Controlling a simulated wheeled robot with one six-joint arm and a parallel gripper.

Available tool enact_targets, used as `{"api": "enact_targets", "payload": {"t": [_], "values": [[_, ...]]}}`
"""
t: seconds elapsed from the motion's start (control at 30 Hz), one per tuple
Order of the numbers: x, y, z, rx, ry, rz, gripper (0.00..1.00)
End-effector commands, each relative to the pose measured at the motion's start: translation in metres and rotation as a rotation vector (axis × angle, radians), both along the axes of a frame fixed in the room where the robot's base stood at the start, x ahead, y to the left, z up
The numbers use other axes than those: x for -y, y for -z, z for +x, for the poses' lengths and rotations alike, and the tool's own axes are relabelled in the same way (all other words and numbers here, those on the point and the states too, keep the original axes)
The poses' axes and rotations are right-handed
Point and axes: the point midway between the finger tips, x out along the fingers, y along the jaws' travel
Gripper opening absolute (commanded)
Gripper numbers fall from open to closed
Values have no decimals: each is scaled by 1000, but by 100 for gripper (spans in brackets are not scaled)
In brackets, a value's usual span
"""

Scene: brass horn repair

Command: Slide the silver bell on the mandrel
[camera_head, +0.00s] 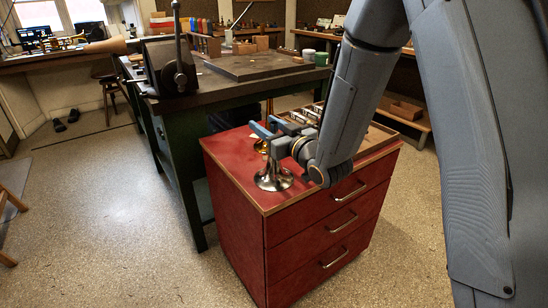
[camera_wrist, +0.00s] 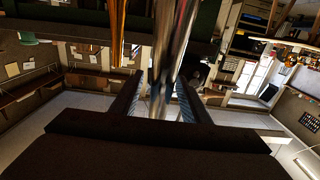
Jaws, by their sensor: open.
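The silver bell (camera_head: 273,180) stands upright, flared mouth down, on the red cabinet's top near its left front edge. My gripper (camera_head: 266,130) is open at the top of its stem, with the fingers pointing left. In the wrist view a shiny metal stem (camera_wrist: 167,60) runs between the open fingers of my gripper (camera_wrist: 160,98); I cannot tell if they touch it. A brass-coloured piece (camera_head: 261,147) shows just behind the silver bell, partly hidden by my gripper. I cannot make out the mandrel for certain.
The red cabinet (camera_head: 315,235) also bears a tray of metal parts (camera_head: 312,112), partly behind my arm. A green workbench (camera_head: 178,150) stands behind to the left, with a dark vise-like tool (camera_head: 170,68) at its front corner. Floor on the left is mostly clear.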

Motion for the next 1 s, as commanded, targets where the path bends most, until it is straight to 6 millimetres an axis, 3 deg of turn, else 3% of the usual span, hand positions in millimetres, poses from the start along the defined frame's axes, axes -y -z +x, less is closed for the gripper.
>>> {"api": "enact_targets", "payload": {"t": [0.17,0.4,0.8,1.0], "values": [[1,0,0,0,1,0,40],[1,0,0,0,1,0,0],[1,-2,0,2,1,0,0],[1,-16,0,5,1,1,0]]}}
